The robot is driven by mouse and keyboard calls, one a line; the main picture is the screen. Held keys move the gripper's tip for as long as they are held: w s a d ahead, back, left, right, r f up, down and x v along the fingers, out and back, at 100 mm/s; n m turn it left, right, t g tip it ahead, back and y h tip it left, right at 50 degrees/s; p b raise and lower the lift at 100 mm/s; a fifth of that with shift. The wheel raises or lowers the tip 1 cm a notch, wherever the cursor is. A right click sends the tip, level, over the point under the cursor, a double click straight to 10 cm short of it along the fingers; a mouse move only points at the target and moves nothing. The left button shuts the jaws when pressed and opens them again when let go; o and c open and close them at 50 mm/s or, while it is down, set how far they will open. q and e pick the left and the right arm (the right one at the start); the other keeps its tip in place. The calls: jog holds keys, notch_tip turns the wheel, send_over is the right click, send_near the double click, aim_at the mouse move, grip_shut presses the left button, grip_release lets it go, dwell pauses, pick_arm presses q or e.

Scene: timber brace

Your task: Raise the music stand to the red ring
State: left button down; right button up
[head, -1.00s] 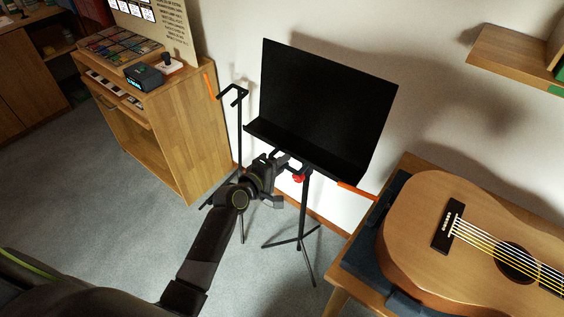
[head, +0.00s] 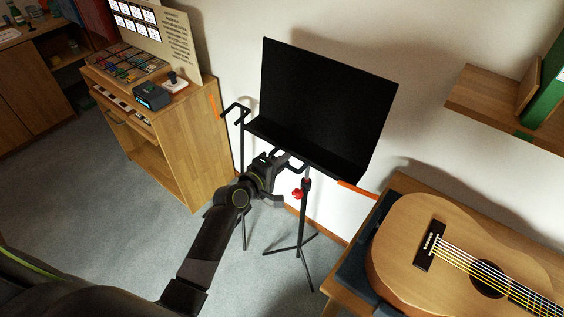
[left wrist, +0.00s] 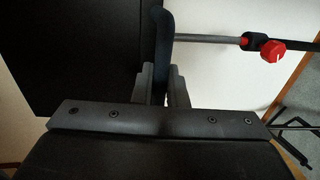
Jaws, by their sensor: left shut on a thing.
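The music stand has a black desk (head: 325,110) above a dark post and tripod (head: 297,248). A red knob (head: 298,194) sticks out from the post's collar. A small red ring (head: 307,181) shows on the post just above the collar; the left wrist view also shows the red ring (left wrist: 245,40) beside the red knob (left wrist: 271,50). My left gripper (head: 279,164) is below the desk's lower lip, left of the post. It is shut on a dark curved handle (left wrist: 163,35) of the stand, between its fingers. My right gripper is not in view.
A guitar (head: 410,235) lies on a wooden table at the right, close to the stand. A wall shelf (head: 490,108) is at the upper right. A wooden cabinet (head: 190,150) and a thin black stand (head: 242,150) are at the left.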

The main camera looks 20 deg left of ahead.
pick_arm(q)
jog(key=shift+w+r, duration=0.1)
jog(key=shift+r, duration=0.2)
jog(key=c, duration=1.6)
grip_release()
jog(key=shift+o, duration=0.3)
jog(key=shift+f, duration=0.2)
jog(key=b+v, duration=0.1)
jog(key=v, duration=1.6)
jog(key=shift+s, duration=0.3)
jog(key=shift+f, duration=0.1)
